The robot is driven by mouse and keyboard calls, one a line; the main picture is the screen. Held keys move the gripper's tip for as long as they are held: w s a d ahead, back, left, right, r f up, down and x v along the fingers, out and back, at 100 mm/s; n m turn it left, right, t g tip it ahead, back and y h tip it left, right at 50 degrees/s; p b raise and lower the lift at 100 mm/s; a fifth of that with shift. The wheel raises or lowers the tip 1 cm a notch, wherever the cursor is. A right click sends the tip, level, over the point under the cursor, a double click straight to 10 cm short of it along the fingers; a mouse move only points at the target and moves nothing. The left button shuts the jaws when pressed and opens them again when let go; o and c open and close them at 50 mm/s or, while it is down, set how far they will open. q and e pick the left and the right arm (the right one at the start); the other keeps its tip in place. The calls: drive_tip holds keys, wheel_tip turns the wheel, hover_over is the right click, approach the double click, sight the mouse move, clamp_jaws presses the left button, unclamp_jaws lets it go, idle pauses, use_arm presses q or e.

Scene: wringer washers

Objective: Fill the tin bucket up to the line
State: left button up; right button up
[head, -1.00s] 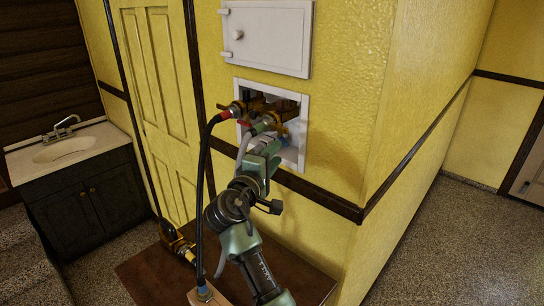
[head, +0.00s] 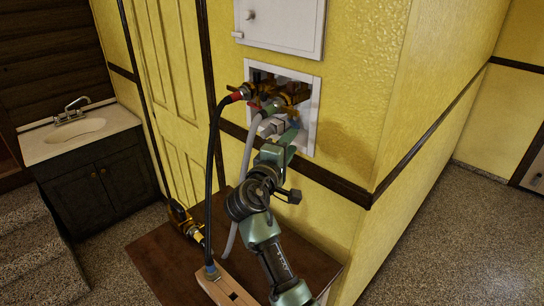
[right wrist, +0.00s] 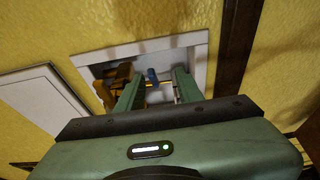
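A white-framed wall box (head: 314,107) holds brass valves (head: 292,90). A black hose (head: 213,150) with a red collar and a grey hose (head: 247,158) with a green collar run down from it. My right gripper (head: 287,137) is at the box's lower opening, below the valves. In the right wrist view its two fingers (right wrist: 158,92) stand apart, with a small blue handle (right wrist: 152,75) showing beyond the gap and brass fittings (right wrist: 118,80) to the left. I cannot tell whether a finger touches anything. No tin bucket or fill line shows. My left gripper is not in view.
A brown tabletop (head: 158,268) lies below the box, with a wooden block (head: 238,292) at the hose ends and a brass fitting (head: 186,222) near the wall. A sink cabinet (head: 100,190) stands left. Speckled floor (head: 435,235) is clear at right.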

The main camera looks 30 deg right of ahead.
drive_tip(key=s+d+r+n+t+b, duration=0.3)
drive_tip(key=d+r+n+t, duration=0.15)
drive_tip(key=n+t, duration=0.3)
drive_tip(key=n+t+y+b, duration=0.35)
drive_tip(key=n+y, duration=0.75)
drive_tip(key=n, duration=0.8)
approach(293, 123)
drive_tip(key=shift+n+y, duration=0.25)
drive_tip(key=shift+y, duration=0.15)
drive_tip(key=x, duration=0.2)
drive_tip(key=p+x, duration=0.1)
drive_tip(key=x, duration=0.2)
drive_tip(key=p+x, duration=0.1)
drive_tip(key=x, duration=0.1)
drive_tip(key=shift+w+d, duration=0.35)
drive_tip(key=shift+d, duration=0.1)
